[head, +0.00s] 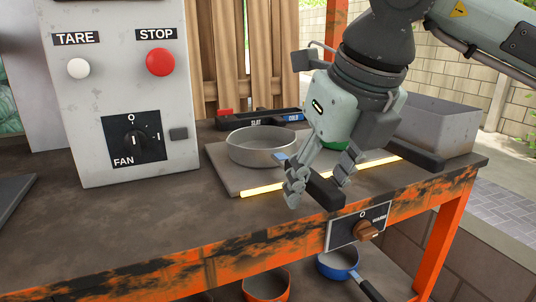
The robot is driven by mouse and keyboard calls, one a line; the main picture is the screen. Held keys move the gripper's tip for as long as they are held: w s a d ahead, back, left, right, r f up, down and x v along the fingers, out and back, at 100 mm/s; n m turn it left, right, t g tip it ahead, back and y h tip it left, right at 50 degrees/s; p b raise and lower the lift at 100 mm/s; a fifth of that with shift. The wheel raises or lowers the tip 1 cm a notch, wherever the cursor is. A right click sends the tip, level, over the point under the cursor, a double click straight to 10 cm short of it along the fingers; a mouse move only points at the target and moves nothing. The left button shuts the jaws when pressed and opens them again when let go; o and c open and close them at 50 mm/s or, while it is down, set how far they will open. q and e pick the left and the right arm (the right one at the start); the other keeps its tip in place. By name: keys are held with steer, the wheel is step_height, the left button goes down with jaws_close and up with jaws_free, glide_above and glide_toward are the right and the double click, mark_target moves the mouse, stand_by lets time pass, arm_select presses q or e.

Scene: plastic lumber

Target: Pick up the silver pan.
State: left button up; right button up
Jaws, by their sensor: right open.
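The silver pan (258,150) sits upright on a flat grey plate (231,181) on the workbench, left of my right gripper. A dark handle (325,191) runs from the pan's side toward the lower right, with a small blue piece near its inner end. My right gripper (319,180) points down over this handle, its fingers open and apart on either side. I cannot tell whether a finger touches it. The gripper hides part of the pan's right side and of the handle. My left gripper is not in view.
A control box (122,95) stands at the left. A grey metal bin (437,122) is at the right. Something green (335,146) shows partly behind my gripper. An orange pan (266,287) and a blue pan (338,262) are below the bench.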

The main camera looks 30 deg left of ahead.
jaws_close()
stand_by(0.3)
